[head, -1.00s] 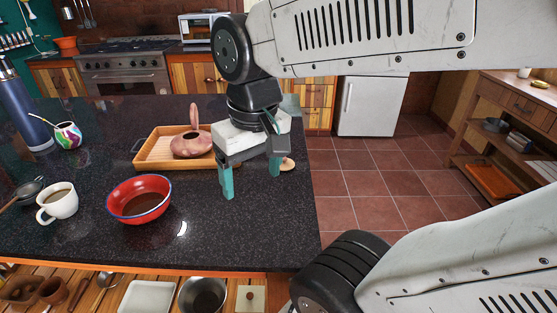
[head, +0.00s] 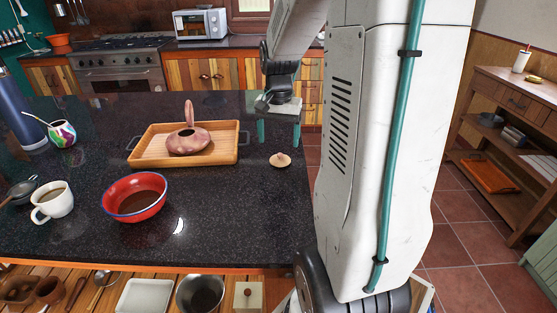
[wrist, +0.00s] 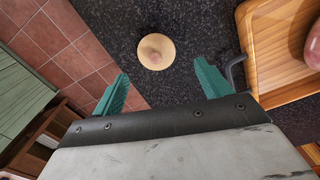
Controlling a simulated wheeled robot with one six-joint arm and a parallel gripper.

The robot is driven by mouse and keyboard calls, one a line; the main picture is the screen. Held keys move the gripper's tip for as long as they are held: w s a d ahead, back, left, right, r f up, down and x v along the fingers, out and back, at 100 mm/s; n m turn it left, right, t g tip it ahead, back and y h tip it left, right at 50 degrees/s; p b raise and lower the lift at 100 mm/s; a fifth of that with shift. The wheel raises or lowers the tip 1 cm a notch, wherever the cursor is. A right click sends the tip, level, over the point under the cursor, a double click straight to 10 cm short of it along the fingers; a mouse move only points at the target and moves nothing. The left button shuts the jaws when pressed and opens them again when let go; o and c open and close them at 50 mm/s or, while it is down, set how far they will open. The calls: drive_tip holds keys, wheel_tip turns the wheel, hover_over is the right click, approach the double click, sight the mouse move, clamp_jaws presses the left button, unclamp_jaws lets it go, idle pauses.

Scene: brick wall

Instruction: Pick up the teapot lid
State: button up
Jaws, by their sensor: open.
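The teapot lid (head: 280,160) is a small, round, pale tan disc with a knob. It lies on the dark counter to the right of the wooden tray. It also shows in the wrist view (wrist: 156,51), ahead of the fingers and between their lines. My gripper (head: 278,140) is open and empty, with teal fingers pointing down, behind the lid in the head view. In the wrist view the two teal fingers (wrist: 160,82) are wide apart and do not touch the lid. The reddish teapot (head: 188,140) sits on the tray without a lid on its opening.
The wooden tray (head: 150,154) with dark handles is close to one finger in the wrist view. A red bowl (head: 122,207), a white cup (head: 42,211) and a patterned gourd cup (head: 62,133) stand to the left. The counter's right edge is near the lid.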

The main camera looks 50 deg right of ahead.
sight(280, 154)
drive_tip(key=f, duration=0.5)
drive_tip(key=shift+s+f, duration=0.35)
drive_tip(key=c, duration=1)
drive_tip(key=shift+o, duration=0.2)
drive_tip(key=shift+r, duration=0.1)
